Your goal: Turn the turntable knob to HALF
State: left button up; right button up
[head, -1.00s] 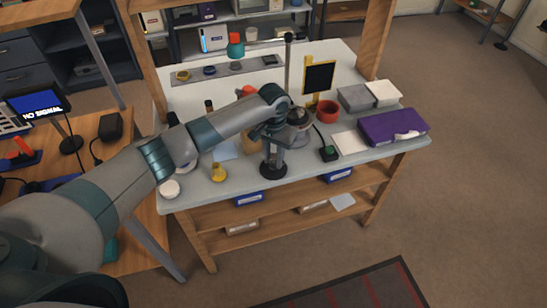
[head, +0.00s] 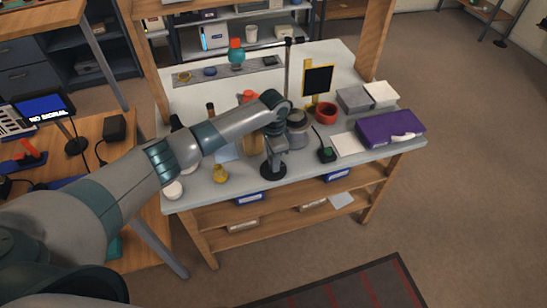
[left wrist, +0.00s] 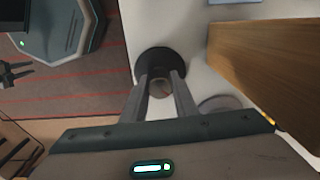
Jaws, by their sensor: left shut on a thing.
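My left gripper (head: 273,158) reaches down over the front edge area of the workbench, above a black round base (head: 272,172). In the left wrist view its two fingers (left wrist: 161,88) are closed on a small round knob standing up from the black base (left wrist: 160,60). I take this to be the turntable knob; its markings and pointer are too small or hidden to read. A grey cylindrical body (head: 297,127) stands just behind and right of the gripper.
A green-buttoned black box (head: 326,155), white pad (head: 349,143) and purple case (head: 391,129) lie to the right. A red ring-shaped cup (head: 325,112) and a dark framed panel (head: 318,80) stand behind. A small yellow object (head: 220,174) is left of the gripper.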

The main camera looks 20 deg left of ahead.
pick_arm(q)
jog(key=m, duration=0.4)
jog(key=shift+m, duration=0.3)
jog(key=m, duration=0.4)
jog(key=shift+m, duration=0.4)
jog(key=shift+r, duration=0.1)
jog(key=o, duration=1.1)
jog(key=shift+c, duration=0.2)
